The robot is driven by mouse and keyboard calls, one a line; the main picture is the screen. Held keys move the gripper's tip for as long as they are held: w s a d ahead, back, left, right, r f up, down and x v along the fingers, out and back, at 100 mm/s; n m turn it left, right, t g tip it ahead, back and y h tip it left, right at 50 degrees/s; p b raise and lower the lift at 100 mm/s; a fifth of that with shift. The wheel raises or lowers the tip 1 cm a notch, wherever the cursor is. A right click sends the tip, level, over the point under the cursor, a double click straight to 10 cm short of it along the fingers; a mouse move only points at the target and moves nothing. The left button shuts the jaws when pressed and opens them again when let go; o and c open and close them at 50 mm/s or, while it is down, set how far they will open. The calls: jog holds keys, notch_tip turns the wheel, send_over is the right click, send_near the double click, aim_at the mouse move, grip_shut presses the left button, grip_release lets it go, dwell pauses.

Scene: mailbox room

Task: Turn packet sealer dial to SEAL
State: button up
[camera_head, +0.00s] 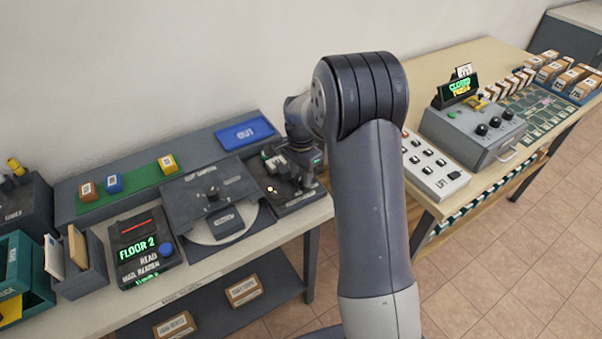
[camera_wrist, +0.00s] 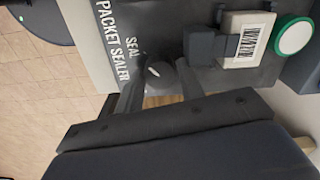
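The packet sealer (camera_head: 292,203) is a dark unit at the right end of the left table, partly hidden by my arm. Its "PACKET SEALER" and "SEAL" lettering shows in the wrist view beside the dark round dial (camera_wrist: 162,76). The dial has a white pointer mark, which lies slanted on the side near the word SEAL. My gripper (camera_wrist: 160,80) is down at the dial with its fingers apart, one on each side of it. I cannot tell whether the fingers touch it. A white packet with a barcode label (camera_wrist: 247,48) sits in the sealer beside the dial.
A dark machine with a round plate (camera_head: 215,225) stands close on the left. Right of my arm is a gap before the other table (camera_head: 430,80).

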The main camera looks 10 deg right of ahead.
jog(key=o, duration=0.3)
jog(key=shift+r, duration=0.1)
